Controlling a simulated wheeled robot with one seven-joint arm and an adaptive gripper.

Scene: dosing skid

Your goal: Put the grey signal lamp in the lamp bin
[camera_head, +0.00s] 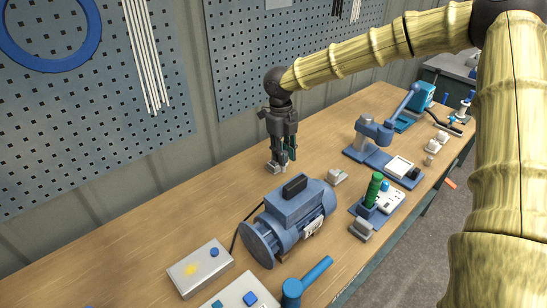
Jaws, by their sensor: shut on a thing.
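My gripper (283,157) points down over the wooden bench, behind the blue motor and close to the back wall. Its fingers are shut on a small grey thing (272,168) at the fingertips, low over the bench top. Most of it is hidden by the fingers, and it is too small to tell for sure that it is the grey signal lamp. I cannot tell whether it touches the bench. I cannot pick out a lamp bin in this view.
A grey box with a yellow mark (200,268) is front left. A green-handled device (372,190) and blue fixtures (374,131) stand right. The bench's back left is clear.

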